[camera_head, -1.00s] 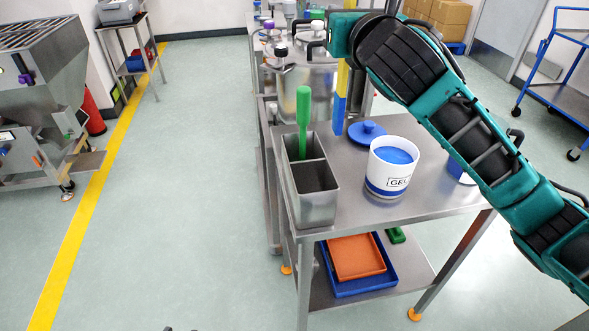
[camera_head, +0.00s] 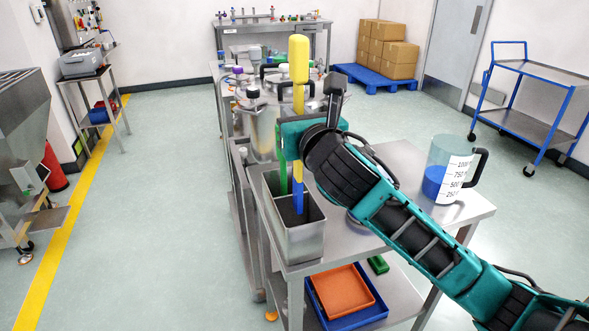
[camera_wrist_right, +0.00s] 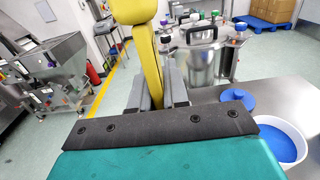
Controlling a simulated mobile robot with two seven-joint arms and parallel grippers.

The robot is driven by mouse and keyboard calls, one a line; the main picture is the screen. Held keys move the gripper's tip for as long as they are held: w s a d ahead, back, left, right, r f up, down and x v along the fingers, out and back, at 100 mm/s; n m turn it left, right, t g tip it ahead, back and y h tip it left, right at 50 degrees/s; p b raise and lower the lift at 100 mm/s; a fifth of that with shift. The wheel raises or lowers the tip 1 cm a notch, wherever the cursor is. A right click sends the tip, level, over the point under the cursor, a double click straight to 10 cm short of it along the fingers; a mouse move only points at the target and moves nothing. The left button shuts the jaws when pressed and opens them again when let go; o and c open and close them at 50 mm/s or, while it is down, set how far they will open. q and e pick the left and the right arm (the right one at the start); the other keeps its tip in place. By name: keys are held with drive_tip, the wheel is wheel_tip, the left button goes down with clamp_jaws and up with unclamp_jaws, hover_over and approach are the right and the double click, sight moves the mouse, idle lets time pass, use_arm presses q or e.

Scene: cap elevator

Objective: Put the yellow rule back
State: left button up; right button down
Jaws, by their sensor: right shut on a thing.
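The yellow rule (camera_head: 299,60) stands upright, with a yellow handle on top and a blue lower end. My right gripper (camera_head: 287,138) is shut on it; the right wrist view shows the fingers (camera_wrist_right: 158,92) around the yellow handle (camera_wrist_right: 150,50). The blue end shows against the opening of the steel two-compartment holder (camera_head: 295,243), over its nearer compartment. How deep the tip is cannot be told. A green-handled tool (camera_head: 283,178) stands in the holder's farther compartment, partly hidden by my gripper. My left gripper is not in view.
The holder is at the left end of the steel table (camera_head: 405,160). A measuring jug (camera_head: 436,182) with blue contents stands at the right.

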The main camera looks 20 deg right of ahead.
wheel_tip(320, 180, down, 9)
drive_tip(key=b, duration=0.2)
drive_tip(key=shift+f, duration=0.15)
drive_tip(key=c, duration=1.1)
unclamp_jaws()
